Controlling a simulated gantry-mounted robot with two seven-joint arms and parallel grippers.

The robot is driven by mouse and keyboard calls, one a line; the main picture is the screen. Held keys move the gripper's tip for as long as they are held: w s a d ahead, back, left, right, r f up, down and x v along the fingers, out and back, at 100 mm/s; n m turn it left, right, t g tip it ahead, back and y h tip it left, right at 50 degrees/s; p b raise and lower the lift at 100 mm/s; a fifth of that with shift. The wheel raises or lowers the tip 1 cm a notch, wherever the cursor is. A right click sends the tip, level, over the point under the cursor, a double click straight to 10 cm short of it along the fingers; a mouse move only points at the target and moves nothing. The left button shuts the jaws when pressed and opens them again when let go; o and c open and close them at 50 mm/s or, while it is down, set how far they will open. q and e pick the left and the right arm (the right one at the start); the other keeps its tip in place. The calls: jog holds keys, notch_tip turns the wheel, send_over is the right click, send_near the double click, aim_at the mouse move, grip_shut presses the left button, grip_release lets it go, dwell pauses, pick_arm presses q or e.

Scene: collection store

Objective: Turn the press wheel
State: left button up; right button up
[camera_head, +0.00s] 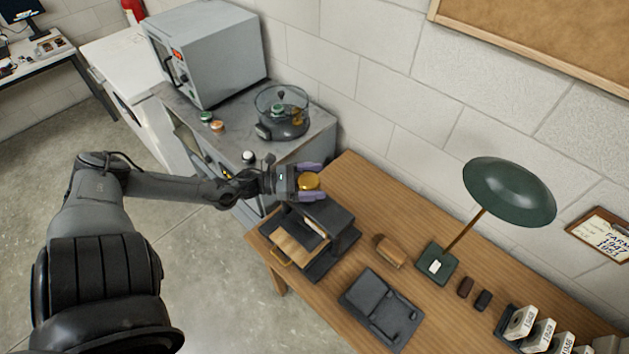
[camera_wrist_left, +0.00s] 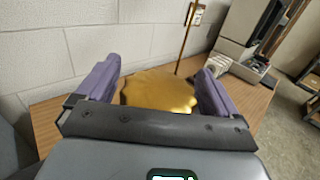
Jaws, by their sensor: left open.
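The press wheel is a gold scalloped knob (camera_head: 309,181) on top of the dark press (camera_head: 336,217), at the left end of the wooden table. My left gripper (camera_head: 311,182) reaches in from the left, open, with one purple finger on each side of the wheel. In the left wrist view the gold wheel (camera_wrist_left: 160,92) lies between the two purple fingers (camera_wrist_left: 156,84). Gaps seem to show on both sides, but I cannot tell whether either finger touches it. The press body below the wheel is partly hidden by the gripper. My right gripper is not in view.
A wooden board with a brass handle (camera_head: 280,258) sits at the press's front. A grey counter (camera_head: 312,128) with a glass-walled vessel (camera_head: 282,110) is behind left.

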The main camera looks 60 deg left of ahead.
pick_arm(q)
jog(key=shift+w, duration=0.15)
jog(key=c, duration=1)
jog(key=shift+o, duration=0.2)
jog(key=shift+d+f+m+g+h+b, duration=0.1)
jog(key=shift+m+g+h+b, duration=0.3)
jog(key=shift+m+h+b, duration=0.25)
jog(key=shift+d+f+m+g+h+b, duration=0.1)
jog(key=shift+m+g+h+b, duration=0.3)
jog(key=shift+h, duration=0.35)
jog(key=m+g+h+b, duration=0.2)
jog(key=g+b, duration=0.1)
jog(key=b, duration=0.2)
jog(key=m+g+h+b, duration=0.2)
jog(key=m+g+b, duration=0.1)
jog(key=b, duration=0.3)
jog(key=s+m+g+h+b, duration=0.1)
jog(key=m+g+h+b, duration=0.2)
jog(key=b, duration=0.3)
jog(key=shift+s+d+f+g, duration=0.1)
jog(key=shift+d+g, duration=0.2)
jog(key=shift+g, duration=0.5)
jog(key=shift+s+r+m+g+b, duration=0.1)
jog(key=shift+r+m+g+b, duration=0.15)
jog(key=shift+m+g+b, duration=0.3)
